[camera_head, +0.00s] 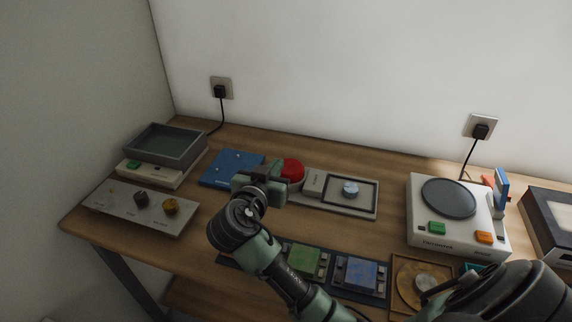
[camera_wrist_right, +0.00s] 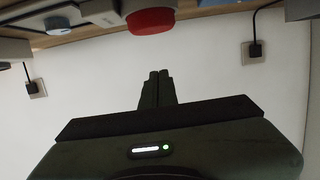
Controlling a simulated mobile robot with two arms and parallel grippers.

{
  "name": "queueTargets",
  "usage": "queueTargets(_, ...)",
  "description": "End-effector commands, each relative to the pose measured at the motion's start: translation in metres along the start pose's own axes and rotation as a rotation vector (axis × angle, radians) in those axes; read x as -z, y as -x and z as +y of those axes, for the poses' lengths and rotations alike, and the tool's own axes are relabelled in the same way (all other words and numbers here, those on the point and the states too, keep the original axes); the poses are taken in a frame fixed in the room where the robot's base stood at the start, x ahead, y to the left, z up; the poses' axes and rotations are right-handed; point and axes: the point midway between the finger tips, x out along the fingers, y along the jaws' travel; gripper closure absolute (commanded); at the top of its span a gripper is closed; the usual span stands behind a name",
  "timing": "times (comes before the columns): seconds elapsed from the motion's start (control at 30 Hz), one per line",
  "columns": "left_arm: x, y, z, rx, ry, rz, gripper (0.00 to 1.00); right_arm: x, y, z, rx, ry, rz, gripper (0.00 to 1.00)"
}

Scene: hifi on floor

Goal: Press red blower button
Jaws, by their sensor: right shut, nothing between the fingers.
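The red blower button (camera_head: 293,170) is a round red dome on a pale base toward the back middle of the wooden table. In the right wrist view, which looks upside down, the red button (camera_wrist_right: 151,20) is at the top middle. My right gripper (camera_head: 270,172) is just left of the button in the head view and hides part of its base. Its fingers (camera_wrist_right: 157,86) are shut together and empty; in the wrist view a gap shows between them and the button. My left gripper is not in view.
A blue plate (camera_head: 222,168) lies left of the button, and a grey framed panel (camera_head: 330,203) lies right of it. A scale with a grey tray (camera_head: 165,147) and a knob panel (camera_head: 115,206) are at the left.

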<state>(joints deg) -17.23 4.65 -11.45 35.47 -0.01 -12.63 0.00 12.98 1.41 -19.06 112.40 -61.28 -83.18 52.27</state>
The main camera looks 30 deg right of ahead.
Motion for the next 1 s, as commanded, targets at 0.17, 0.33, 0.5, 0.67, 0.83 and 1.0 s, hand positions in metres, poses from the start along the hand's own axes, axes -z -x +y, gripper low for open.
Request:
queueTargets(0.17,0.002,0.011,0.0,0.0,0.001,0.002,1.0,0.004,-0.037,0.002,-0.005,0.004,0.003,1.0)
queueTargets(0.33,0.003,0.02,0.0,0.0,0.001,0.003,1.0,0.004,-0.074,0.002,-0.005,0.003,0.003,1.0)
queueTargets(0.5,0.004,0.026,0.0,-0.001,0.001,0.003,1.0,-0.018,-0.088,0.001,-0.002,0.005,-0.003,1.0)
queueTargets(0.67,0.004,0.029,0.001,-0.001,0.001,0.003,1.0,-0.033,-0.092,0.001,-0.001,0.002,-0.001,1.0)
queueTargets(0.83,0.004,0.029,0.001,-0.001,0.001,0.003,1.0,-0.039,-0.093,0.001,-0.001,0.001,-0.001,1.0)
queueTargets(1.0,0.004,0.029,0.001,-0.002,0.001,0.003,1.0,-0.039,-0.093,0.001,-0.001,0.0,-0.001,1.0)
